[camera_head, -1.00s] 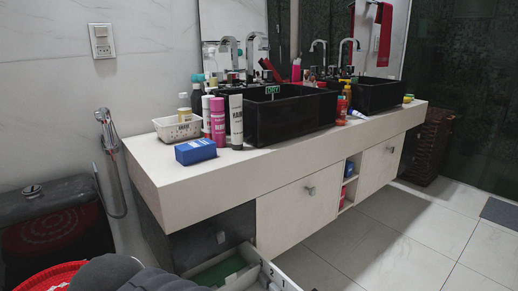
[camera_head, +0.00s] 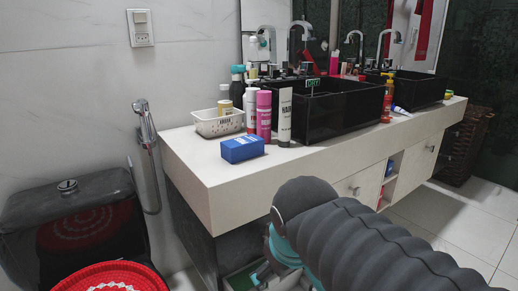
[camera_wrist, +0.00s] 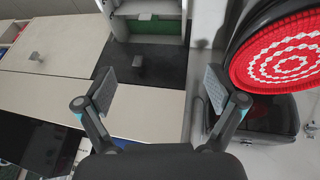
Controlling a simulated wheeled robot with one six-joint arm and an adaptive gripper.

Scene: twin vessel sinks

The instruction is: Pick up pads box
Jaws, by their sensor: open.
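A small blue box (camera_head: 242,148), which looks like the pads box, lies on the front left part of the pale counter, in front of a white basket and several bottles. My gripper is open and empty in the wrist view (camera_wrist: 160,88), its two pads wide apart. In the head view my dark, ribbed arm reaches in from the lower right. Its teal-marked end is low, below the counter top and over the open drawer, apart from the blue box. The fingers are mostly hidden there. I cannot make out the blue box clearly in the wrist view.
The counter (camera_head: 195,165) carries a white basket (camera_head: 215,124), a pink bottle (camera_head: 264,115), a white tube (camera_head: 285,117) and two black sinks (camera_head: 340,112). An open drawer (camera_wrist: 146,28) holds something green. A black toilet with a red cover (camera_head: 110,277) stands at the left.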

